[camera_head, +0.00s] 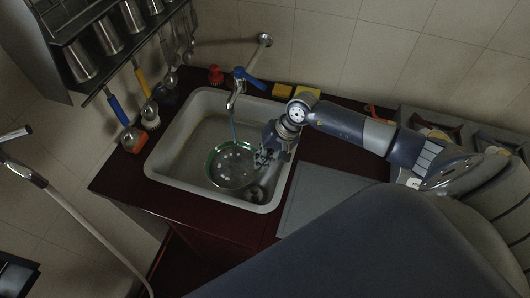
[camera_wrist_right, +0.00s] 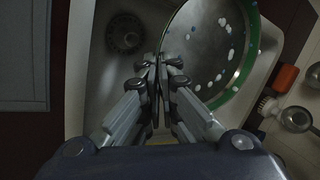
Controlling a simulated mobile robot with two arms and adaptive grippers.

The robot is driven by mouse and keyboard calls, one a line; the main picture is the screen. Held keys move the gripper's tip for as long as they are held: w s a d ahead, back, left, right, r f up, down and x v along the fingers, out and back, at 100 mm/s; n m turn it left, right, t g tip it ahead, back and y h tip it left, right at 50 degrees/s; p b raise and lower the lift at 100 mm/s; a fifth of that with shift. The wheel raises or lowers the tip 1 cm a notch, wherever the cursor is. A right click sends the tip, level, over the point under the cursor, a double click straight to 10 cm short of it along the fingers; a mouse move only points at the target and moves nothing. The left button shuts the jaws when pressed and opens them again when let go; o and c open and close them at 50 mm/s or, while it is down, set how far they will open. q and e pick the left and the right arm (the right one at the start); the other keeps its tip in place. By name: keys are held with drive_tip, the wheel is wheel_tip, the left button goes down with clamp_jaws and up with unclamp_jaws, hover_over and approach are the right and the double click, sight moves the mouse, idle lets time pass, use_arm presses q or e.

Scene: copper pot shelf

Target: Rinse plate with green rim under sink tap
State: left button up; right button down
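The plate with the green rim (camera_head: 228,168) is held tilted inside the sink (camera_head: 180,122), below the tap (camera_head: 236,88). White and bluish spots dot its grey face; it also shows in the right wrist view (camera_wrist_right: 208,42). My right gripper (camera_head: 265,156) is at the plate's right edge. In the right wrist view its fingers (camera_wrist_right: 160,66) are close together on the rim; the exact contact is partly hidden by the fingers. My left gripper is not in view.
The drain (camera_wrist_right: 124,33) lies in the basin beside the plate. A red-capped bottle (camera_head: 215,75) and yellow sponges (camera_head: 281,91) stand behind the sink. A grey board (camera_head: 318,196) lies right of the sink.

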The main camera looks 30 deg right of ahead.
sight(253, 153)
drive_tip(key=w+b, duration=0.1)
drive_tip(key=w+f+b, duration=0.1)
drive_tip(key=w, duration=0.1)
drive_tip(key=w+b, duration=0.1)
drive_tip(key=shift+w+d+f, duration=0.2)
drive_tip(key=shift+w+d, duration=0.05)
drive_tip(key=shift+w, duration=0.1)
drive_tip(key=w+b, duration=0.2)
drive_tip(key=b, duration=0.1)
drive_tip(key=shift+w+d, duration=0.15)
drive_tip(key=shift+d, duration=0.15)
idle(0.3)
drive_tip(key=shift+d+b, duration=0.5)
drive_tip(key=shift+b, duration=0.25)
drive_tip(key=shift+a, duration=0.15)
drive_tip(key=shift+a+b, duration=0.5)
